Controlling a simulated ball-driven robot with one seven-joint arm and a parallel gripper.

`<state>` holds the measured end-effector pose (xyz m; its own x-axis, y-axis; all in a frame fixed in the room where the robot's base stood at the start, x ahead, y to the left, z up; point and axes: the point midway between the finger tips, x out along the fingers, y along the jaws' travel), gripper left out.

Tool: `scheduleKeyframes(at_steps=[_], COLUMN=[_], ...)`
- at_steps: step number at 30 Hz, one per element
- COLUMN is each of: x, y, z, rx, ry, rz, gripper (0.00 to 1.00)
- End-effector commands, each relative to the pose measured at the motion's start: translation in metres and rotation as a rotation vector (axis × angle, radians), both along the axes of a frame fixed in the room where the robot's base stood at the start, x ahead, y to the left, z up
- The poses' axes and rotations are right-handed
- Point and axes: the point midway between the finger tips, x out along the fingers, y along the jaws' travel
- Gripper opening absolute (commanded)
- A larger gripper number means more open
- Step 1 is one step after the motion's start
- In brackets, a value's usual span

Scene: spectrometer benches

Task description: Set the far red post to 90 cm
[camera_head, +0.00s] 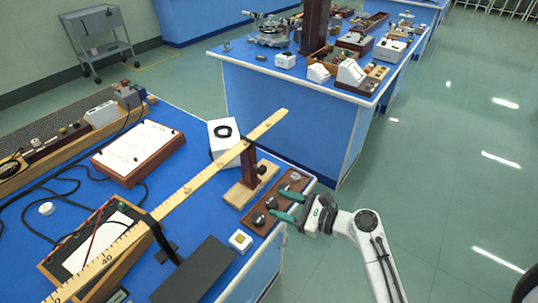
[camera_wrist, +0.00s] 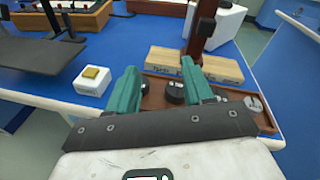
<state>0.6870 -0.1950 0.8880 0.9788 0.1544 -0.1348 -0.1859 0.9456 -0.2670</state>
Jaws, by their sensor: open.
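The far red post (camera_head: 250,162) is dark red-brown and stands upright on a pale wooden base (camera_head: 240,195) with a dark knob at its side. It meets the yellow scale ruler (camera_head: 215,165) toward its far end, beyond the 60 mark; the figures there are too small to read. In the wrist view the post (camera_wrist: 203,28) rises above its wooden base (camera_wrist: 225,68), its top out of frame. My gripper (camera_head: 278,204) is open, green-fingered and empty, in front of the base and over a brown tray; its fingertips (camera_wrist: 160,74) appear below the base.
The brown tray (camera_head: 262,222) holds dark round pieces. A white block with a yellow top (camera_head: 240,240) is beside it. A black stand (camera_head: 192,272) carries the ruler's near part. A white box (camera_head: 222,135) is behind the ruler. Floor is clear at right.

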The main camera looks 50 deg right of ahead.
Motion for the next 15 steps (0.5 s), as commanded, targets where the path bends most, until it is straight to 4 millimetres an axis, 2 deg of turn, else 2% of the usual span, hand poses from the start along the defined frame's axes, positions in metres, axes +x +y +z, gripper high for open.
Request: scheduleKeyframes(at_steps=[1, 3, 6, 11, 15], x=[-0.001, -0.002, -0.003, 0.008, 0.032], y=[-0.014, -0.027, -0.037, -0.039, -0.037], z=[0.011, 0.02, 0.028, 0.03, 0.03], rx=[0.087, 0.186, 0.267, 0.291, 0.288], ry=[-0.032, -0.07, -0.103, -0.111, -0.111], rz=[-0.052, -0.101, -0.136, -0.143, -0.14], gripper=[0.51, 0.51, 0.51, 0.51, 0.51])
